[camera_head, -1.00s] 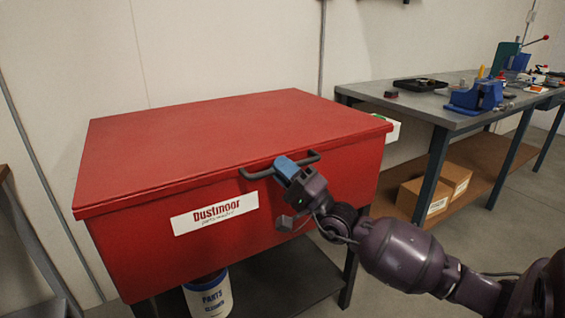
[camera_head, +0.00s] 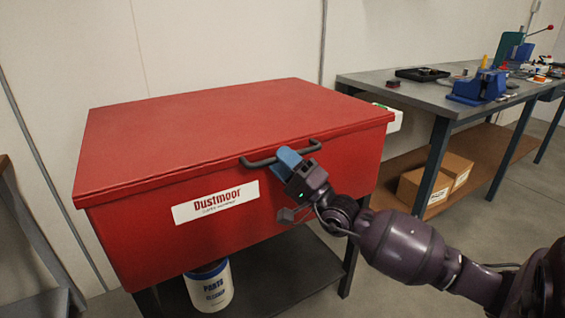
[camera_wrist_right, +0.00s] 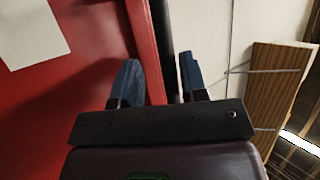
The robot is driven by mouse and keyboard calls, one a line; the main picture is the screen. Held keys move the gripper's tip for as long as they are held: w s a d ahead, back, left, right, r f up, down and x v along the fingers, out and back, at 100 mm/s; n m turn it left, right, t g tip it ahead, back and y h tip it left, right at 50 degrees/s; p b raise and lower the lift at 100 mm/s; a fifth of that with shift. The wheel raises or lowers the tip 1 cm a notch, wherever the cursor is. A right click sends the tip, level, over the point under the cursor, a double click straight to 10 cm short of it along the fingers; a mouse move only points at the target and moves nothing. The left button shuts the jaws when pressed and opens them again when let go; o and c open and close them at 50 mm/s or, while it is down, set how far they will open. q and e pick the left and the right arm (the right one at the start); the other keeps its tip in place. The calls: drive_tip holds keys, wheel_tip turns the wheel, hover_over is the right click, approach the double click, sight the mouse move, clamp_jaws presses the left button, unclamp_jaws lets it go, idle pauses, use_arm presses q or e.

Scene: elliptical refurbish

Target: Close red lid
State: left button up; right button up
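The red lid (camera_head: 230,125) lies flat on top of the red parts washer box (camera_head: 330,170), its front edge resting along the box top. A dark bar handle (camera_head: 262,162) is on the front near that edge. My right gripper (camera_head: 289,161) is at the right half of the handle, its blue fingers covering part of it. In the right wrist view the two fingers (camera_wrist_right: 160,82) are spread, and a dark bar (camera_wrist_right: 163,40) shows in the gap between them, beside the red surface. I cannot tell whether they touch it. My left gripper is not in view.
A white bucket (camera_head: 210,287) stands on the shelf under the box. A grey workbench (camera_head: 440,103) with tools and a black tray (camera_head: 422,74) is at the right, with cardboard boxes (camera_head: 425,188) on its lower shelf. Open floor lies at the right front.

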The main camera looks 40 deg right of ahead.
drive_tip(key=v, duration=1)
drive_tip(key=shift+s+f, duration=0.25)
drive_tip(key=shift+s, duration=0.05)
